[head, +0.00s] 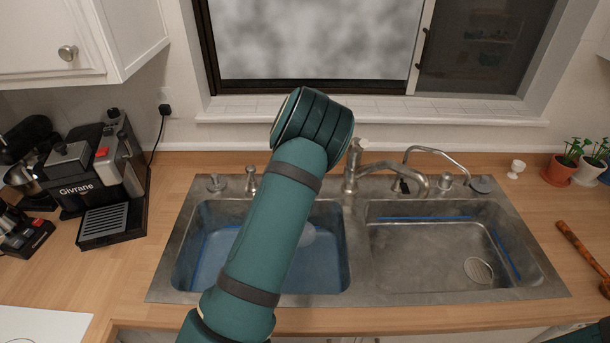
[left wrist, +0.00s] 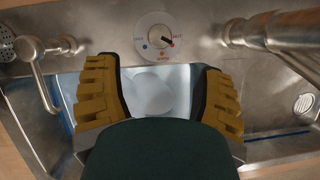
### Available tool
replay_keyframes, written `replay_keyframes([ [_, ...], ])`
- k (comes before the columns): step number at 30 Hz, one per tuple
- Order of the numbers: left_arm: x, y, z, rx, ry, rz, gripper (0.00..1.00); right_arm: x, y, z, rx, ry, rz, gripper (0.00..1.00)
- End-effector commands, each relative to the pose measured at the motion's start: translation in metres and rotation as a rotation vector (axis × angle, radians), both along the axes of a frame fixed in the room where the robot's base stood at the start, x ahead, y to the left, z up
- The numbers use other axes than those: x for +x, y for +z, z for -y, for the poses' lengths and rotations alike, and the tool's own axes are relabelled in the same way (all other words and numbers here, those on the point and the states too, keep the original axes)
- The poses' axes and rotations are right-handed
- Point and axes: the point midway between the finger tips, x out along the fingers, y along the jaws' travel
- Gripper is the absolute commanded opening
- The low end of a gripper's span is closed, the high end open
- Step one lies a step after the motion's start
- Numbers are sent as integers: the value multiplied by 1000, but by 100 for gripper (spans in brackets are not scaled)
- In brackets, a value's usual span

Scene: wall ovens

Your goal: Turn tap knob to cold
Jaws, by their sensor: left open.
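The tap knob (left wrist: 163,36) is the small grey centre of a round white dial in the left wrist view. The dial carries blue, orange and red dots, and the knob's dark pointer lies toward the red dot at lower right. My left gripper (left wrist: 157,72) is open and empty, its two yellow-padded fingers spread below the dial and apart from the knob. In the head view my forearm hides the knob and left gripper. The metal tap (head: 352,178) stands behind the basins; part of it also shows in the left wrist view (left wrist: 285,32). My right gripper is out of view.
The left basin (head: 330,245) and right basin (head: 430,250) are set in the wooden counter. A dispenser-like fitting (left wrist: 35,62) rises left of the dial. A coffee machine (head: 105,175) stands left; potted plants (head: 560,170) and a wooden spoon (head: 585,250) are right.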

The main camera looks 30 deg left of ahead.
Motion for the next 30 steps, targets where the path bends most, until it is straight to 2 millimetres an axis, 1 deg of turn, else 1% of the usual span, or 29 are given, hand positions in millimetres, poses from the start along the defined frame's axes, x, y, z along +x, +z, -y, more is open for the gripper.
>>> replay_keyframes([
  [5, 9, -28, -4, 0, 1, -4, 69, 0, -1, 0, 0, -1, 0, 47],
  [12, 26, -71, -10, 1, 0, -3, 69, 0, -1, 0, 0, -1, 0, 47],
  [18, 38, -102, -15, 1, 0, -1, 69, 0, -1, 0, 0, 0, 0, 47],
  [24, 45, -119, -17, 1, -1, -1, 69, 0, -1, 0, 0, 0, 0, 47],
  [30, 47, -122, -17, 0, 0, 0, 69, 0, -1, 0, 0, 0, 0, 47],
])
